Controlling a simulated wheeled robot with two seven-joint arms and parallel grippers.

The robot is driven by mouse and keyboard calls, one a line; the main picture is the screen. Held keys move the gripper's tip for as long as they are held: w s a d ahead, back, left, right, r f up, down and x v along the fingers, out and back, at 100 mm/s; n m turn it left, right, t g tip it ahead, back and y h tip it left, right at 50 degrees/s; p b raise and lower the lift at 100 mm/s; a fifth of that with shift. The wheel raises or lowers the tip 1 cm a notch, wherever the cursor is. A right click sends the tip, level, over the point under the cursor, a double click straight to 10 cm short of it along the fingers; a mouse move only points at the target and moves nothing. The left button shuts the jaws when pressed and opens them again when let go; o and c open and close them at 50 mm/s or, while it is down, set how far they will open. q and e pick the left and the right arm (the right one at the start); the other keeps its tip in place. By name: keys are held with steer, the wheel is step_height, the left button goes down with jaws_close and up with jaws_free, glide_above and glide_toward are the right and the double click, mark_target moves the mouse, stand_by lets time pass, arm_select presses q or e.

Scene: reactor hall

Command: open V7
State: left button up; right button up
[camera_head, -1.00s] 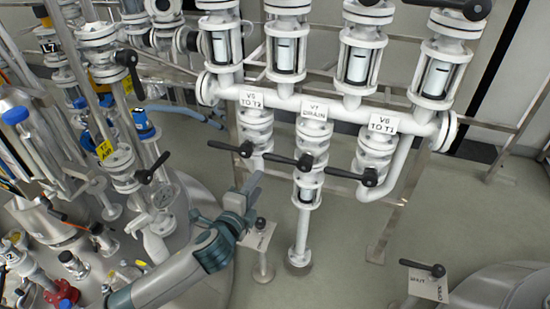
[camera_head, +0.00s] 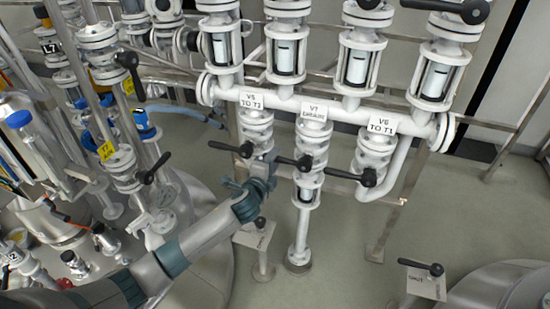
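The V7 valve (camera_head: 311,139) stands in the middle of the white pipework, under its "V7 DRAIN" label (camera_head: 313,113). Its black lever (camera_head: 291,161) lies roughly level across the front, with the hub at the right and the arm pointing left. My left gripper (camera_head: 267,160) comes in from the lower left and is at the lever's left end, which it partly hides. I cannot tell whether it touches the lever or how far its fingers are apart. My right gripper is not in view.
The V5 lever (camera_head: 234,149) is close above and left of my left gripper. The V6 lever (camera_head: 356,177) is to the right. Low label posts stand on the floor at the sign plate (camera_head: 254,236) and the right plate (camera_head: 426,285).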

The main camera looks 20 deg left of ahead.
arm_select(q)
steer(key=shift+w+f, duration=0.1)
steer(key=shift+w, duration=0.6)
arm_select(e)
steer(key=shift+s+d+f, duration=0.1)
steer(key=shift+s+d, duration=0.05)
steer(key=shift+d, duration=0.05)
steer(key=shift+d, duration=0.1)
arm_select(q)
jaws_close()
steer(key=shift+f, duration=0.1)
